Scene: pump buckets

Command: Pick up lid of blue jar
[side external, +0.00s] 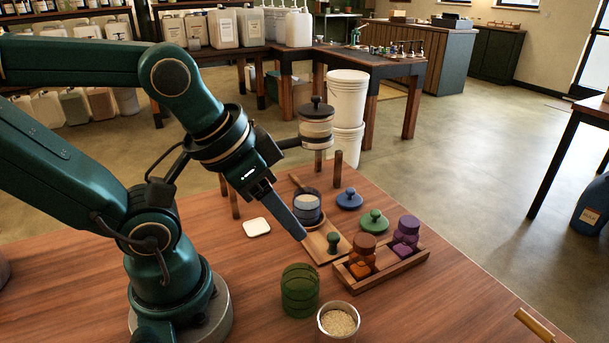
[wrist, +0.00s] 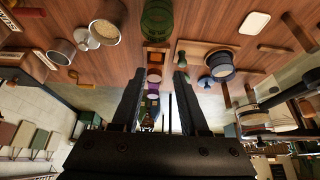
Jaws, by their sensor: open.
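A dark blue jar (side external: 309,215) with pale contents stands open-topped on a wooden board, just beyond my gripper's fingers in the side view. It also shows in the wrist view (wrist: 220,66). A blue lid with a knob (side external: 349,200) lies on the table to the right of the jar, apart from it; a small blue shape by the jar in the wrist view (wrist: 205,82) looks like this lid. My gripper (side external: 303,237) is above the table in front of the jar, its fingers pointing down to the right. In the wrist view the fingers are apart (wrist: 158,78) with nothing held between them.
A green lid (side external: 374,221) lies near the blue one. A wooden tray (side external: 393,268) holds orange and purple jars. A green-knobbed tool (side external: 333,242) is on the board. A green jar (side external: 300,291) and a grain bowl (side external: 338,322) stand in front. A post stand (side external: 316,125) rises behind.

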